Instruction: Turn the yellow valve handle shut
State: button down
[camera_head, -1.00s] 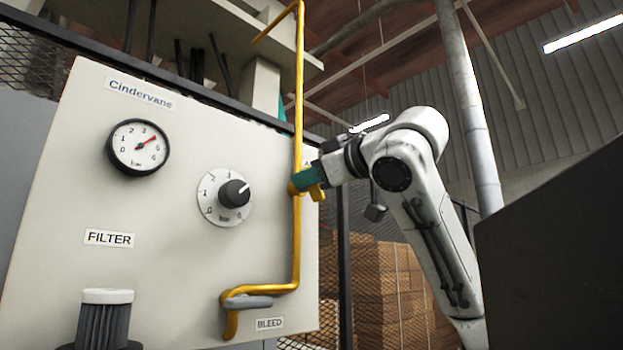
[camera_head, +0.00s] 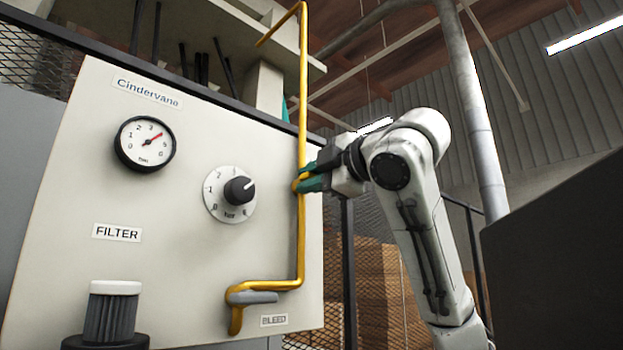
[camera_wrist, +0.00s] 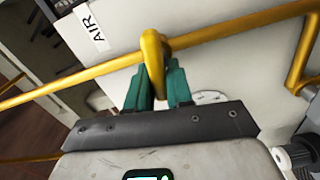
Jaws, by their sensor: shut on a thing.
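The yellow valve handle (camera_wrist: 153,52) sits on the yellow pipe (camera_head: 302,110) at the right edge of the panel. In the wrist view it lies across the pipe, between my two green fingers. My gripper (camera_wrist: 159,86) is shut on it. In the head view my gripper (camera_head: 309,178) reaches in from the right, one finger above the other. Only a little of the handle (camera_head: 302,178) shows between them there; the fingers hide the rest.
The pale panel (camera_head: 170,250) carries a pressure gauge (camera_head: 145,143), a black knob (camera_head: 239,189) and a filter (camera_head: 110,312). An AIR label (camera_wrist: 92,28) is beside the handle. A dark block (camera_head: 560,260) stands at the right.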

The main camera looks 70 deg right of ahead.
jog(key=shift+f+n, duration=0.15)
jog(key=shift+n, duration=0.65)
jog(key=c, duration=1.1)
grip_release()
jog(key=shift+a, duration=0.1)
jog(key=b+v, duration=0.3)
jog(key=v, duration=0.7)
jog(key=shift+s+b, duration=0.3)
jog(key=shift+s, duration=0.05)
jog(key=shift+a+f, duration=0.1)
jog(key=shift+a, duration=0.05)
